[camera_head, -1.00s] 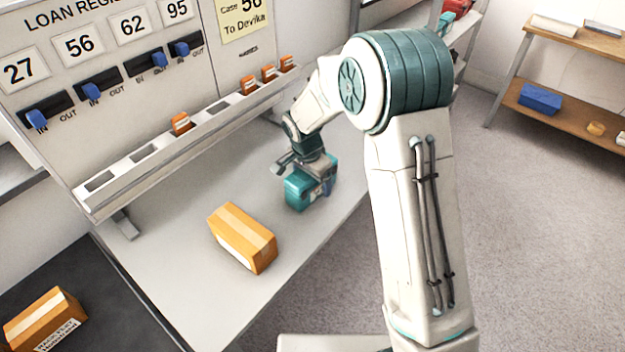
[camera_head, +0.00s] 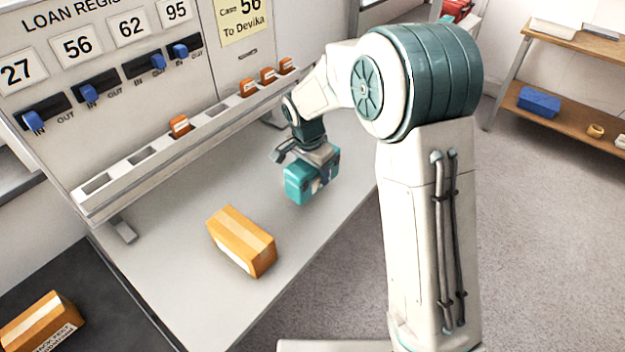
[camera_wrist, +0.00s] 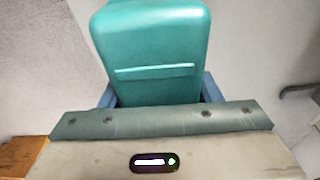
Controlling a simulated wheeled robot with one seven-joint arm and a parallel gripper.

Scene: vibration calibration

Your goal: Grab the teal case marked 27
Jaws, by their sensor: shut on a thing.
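The teal case (camera_head: 299,185) is in my gripper (camera_head: 318,172) in the head view, held over the grey table. In the wrist view the teal case (camera_wrist: 150,45) fills the upper middle, with a blue-grey finger (camera_wrist: 211,88) at each side of it. My gripper is shut on it. I see no number on the case in either view, so its marking cannot be read.
A cardboard box (camera_head: 241,241) lies on the table (camera_head: 180,290) left of the case. A slotted rail (camera_head: 140,158) with several orange tags runs below the loan register board (camera_head: 110,80), behind the table. Another box (camera_head: 42,322) sits on a dark surface at lower left.

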